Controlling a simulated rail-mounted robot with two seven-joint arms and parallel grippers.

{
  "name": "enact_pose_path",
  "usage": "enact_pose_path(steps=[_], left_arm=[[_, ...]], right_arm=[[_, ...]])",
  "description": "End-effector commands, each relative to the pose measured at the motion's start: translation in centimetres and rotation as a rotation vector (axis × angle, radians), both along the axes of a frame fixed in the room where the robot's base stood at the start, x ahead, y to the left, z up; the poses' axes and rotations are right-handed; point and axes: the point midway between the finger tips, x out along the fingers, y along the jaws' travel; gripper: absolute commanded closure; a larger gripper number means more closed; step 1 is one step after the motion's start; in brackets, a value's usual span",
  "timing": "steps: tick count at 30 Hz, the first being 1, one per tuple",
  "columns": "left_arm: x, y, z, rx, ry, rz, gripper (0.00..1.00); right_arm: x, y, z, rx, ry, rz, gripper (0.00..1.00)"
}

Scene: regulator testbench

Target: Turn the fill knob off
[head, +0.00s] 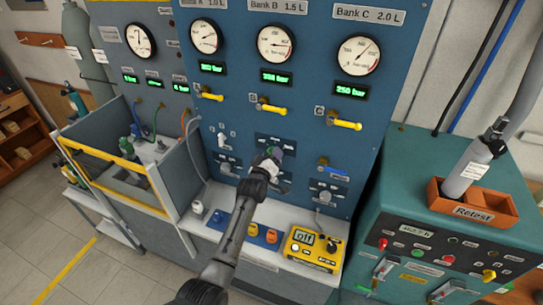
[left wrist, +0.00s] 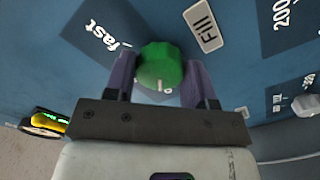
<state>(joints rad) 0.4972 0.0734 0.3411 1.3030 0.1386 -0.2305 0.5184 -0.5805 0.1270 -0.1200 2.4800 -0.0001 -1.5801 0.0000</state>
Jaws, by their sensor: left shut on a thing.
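The fill knob is green and round and sits on the blue panel, in the middle of the left wrist view (left wrist: 161,64). A white mark shows on its lower side, near a partly hidden character on the panel. The word "fast" is printed to its left, and a "Fill" label (left wrist: 203,25) is to its upper right. My left gripper (left wrist: 159,72) has one finger on each side of the knob and is shut on it. In the head view my left gripper (head: 270,163) reaches the lower middle of the panel and hides most of the knob. My right gripper is not in view.
Yellow-handled valves (head: 344,124) and gauges (head: 357,55) are above the gripper. A blue-handled valve (head: 332,170) is to its right. A yellow device (head: 312,250) reading "off" stands on the bench below. A teal cabinet with an orange "Retest" bin (head: 470,212) is at right.

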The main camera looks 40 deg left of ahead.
Motion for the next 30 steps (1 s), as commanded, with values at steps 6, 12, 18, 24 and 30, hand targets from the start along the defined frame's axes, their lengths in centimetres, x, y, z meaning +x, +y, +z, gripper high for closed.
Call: enact_pose_path(steps=[6,12,18,24,30], left_arm=[[0.03,-0.02,0.06,-0.075,-0.024,0.000,0.74],[0.02,-0.01,0.04,-0.104,-0.033,0.000,0.74],[0.01,0.00,0.04,-0.112,-0.035,0.000,0.74],[0.01,0.00,0.04,-0.112,-0.035,0.000,0.74],[0.01,0.00,0.03,-0.110,-0.034,0.000,0.34]], right_arm=[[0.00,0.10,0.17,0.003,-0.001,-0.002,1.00],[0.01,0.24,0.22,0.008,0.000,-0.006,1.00],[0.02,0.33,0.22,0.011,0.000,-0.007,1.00],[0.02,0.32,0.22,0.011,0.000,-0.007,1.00],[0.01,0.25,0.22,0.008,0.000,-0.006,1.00]])
